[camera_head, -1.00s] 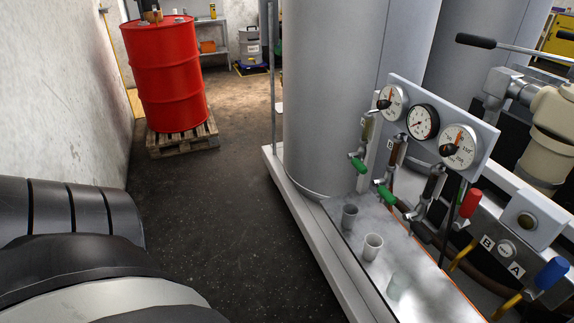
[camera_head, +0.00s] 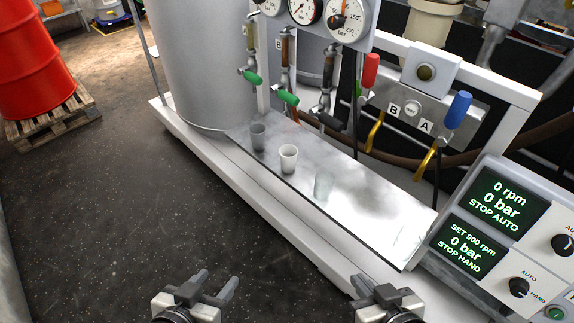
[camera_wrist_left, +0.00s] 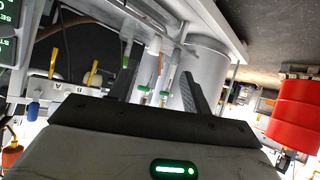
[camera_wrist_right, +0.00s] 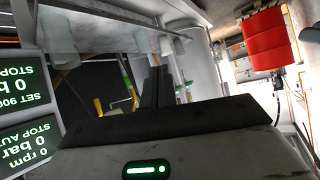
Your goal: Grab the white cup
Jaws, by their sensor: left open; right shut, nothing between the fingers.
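The white cup (camera_head: 288,158) stands upright in the head view on a shiny metal tray (camera_head: 375,210), between a dark grey cup (camera_head: 258,137) and a see-through greenish cup (camera_head: 324,185). My left gripper (camera_head: 218,277) is open and empty, low in the picture, in front of the tray and apart from the cups. Its spread fingers also show in the left wrist view (camera_wrist_left: 157,62). My right gripper (camera_head: 372,284) is shut and empty, near the tray's front edge. Its closed fingers show in the right wrist view (camera_wrist_right: 157,75).
Valves with green handles (camera_head: 289,97) and red and blue levers (camera_head: 457,110) stand behind the tray. A control panel (camera_head: 490,235) is at the right. A grey tank (camera_head: 195,60) stands behind left. A red drum (camera_head: 30,65) is on a pallet. The floor at left is clear.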

